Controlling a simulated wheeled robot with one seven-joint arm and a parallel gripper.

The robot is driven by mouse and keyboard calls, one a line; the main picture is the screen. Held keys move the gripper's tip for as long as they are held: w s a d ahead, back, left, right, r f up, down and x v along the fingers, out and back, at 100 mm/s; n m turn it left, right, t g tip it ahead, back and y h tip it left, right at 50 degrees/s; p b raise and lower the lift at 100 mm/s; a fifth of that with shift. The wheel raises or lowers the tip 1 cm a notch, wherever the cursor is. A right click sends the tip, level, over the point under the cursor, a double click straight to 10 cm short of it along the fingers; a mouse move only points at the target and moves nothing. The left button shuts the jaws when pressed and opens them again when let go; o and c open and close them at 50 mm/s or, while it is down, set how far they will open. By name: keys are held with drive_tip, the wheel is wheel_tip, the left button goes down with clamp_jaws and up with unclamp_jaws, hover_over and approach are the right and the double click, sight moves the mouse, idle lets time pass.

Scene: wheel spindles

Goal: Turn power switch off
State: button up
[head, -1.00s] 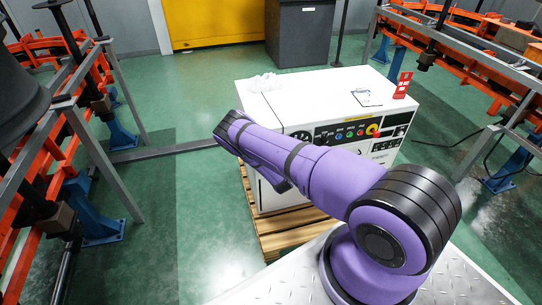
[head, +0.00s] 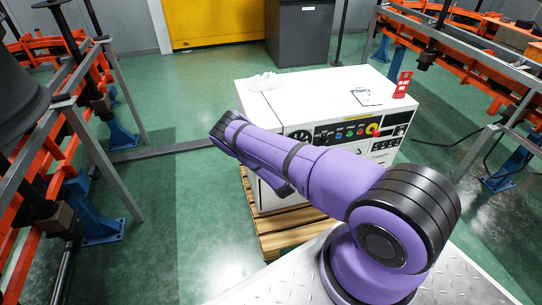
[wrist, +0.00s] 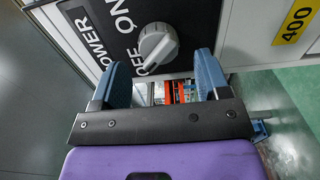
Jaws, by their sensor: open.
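The power switch is a light grey rotary knob (wrist: 158,45) on a black panel lettered POWER, ON and OFF, in the wrist view. Its handle lies aslant, with its lower end beside the OFF lettering. My gripper (wrist: 161,68) has two blue fingers spread apart, one on either side below the knob in the picture. Nothing is held between them. I cannot tell whether a finger touches the knob. In the head view the white cabinet (head: 320,95) stands ahead, partly covered by my purple arm; my gripper and the power switch cannot be made out there.
The cabinet sits on a wooden pallet (head: 290,235). Its front panel (head: 345,132) has coloured buttons and a yellow-and-red knob (head: 372,130). Orange-railed frames stand left and right. Green floor is open at left.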

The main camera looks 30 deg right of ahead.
drive_tip(key=v, duration=0.8)
drive_tip(key=shift+r, duration=0.15)
